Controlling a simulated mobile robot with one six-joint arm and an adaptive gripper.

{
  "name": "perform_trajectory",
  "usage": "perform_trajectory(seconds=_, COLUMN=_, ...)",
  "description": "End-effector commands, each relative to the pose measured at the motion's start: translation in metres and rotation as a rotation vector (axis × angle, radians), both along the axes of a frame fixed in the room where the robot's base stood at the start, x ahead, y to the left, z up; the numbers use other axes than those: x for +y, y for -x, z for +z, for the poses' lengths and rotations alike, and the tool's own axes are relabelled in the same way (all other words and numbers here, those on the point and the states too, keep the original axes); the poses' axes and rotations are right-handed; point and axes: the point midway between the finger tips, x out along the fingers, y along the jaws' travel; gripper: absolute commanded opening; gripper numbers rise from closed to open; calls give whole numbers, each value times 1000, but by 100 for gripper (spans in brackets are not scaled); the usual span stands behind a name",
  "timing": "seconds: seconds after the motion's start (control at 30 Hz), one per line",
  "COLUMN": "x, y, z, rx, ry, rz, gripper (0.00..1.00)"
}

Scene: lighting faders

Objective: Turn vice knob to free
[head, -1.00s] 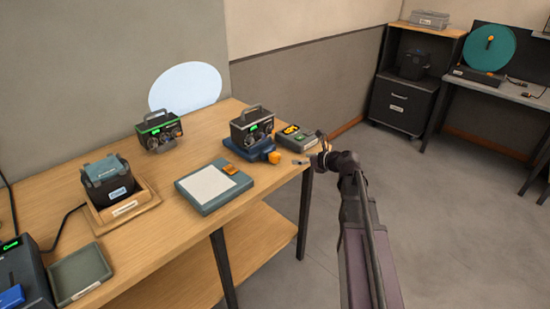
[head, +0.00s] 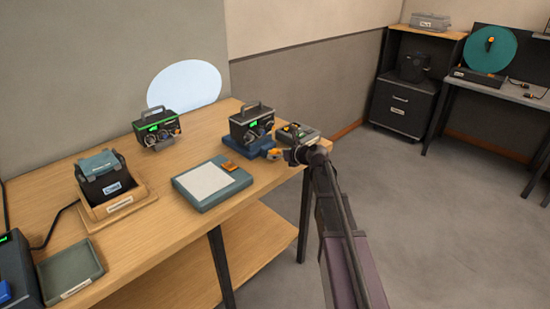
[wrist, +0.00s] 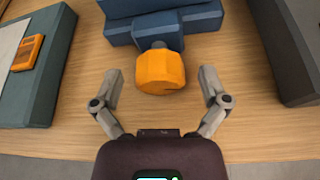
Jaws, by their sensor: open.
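The vice (head: 240,144) is a blue block near the right end of the wooden table, with a black handled box on it. Its orange knob (wrist: 160,75) faces me in the wrist view, at the end of a short dark stem from the blue body (wrist: 165,27). In the head view the knob (head: 273,154) is partly hidden by my gripper (head: 283,155). In the wrist view my gripper (wrist: 160,88) is open, with one finger on each side of the knob. A gap shows between each finger and the knob.
A teal-grey pad (head: 212,194) with a white sheet and orange piece lies left of the vice. A grey device (head: 297,133) stands close on the right. The table's front edge (head: 215,226) is near my arm.

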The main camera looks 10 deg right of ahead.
Motion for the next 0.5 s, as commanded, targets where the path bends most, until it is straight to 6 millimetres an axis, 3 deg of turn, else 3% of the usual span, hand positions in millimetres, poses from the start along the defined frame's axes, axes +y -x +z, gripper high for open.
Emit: perform_trajectory(seconds=0.5, x=8, y=-9, z=-5, rx=0, ry=0, rz=0, gripper=95)
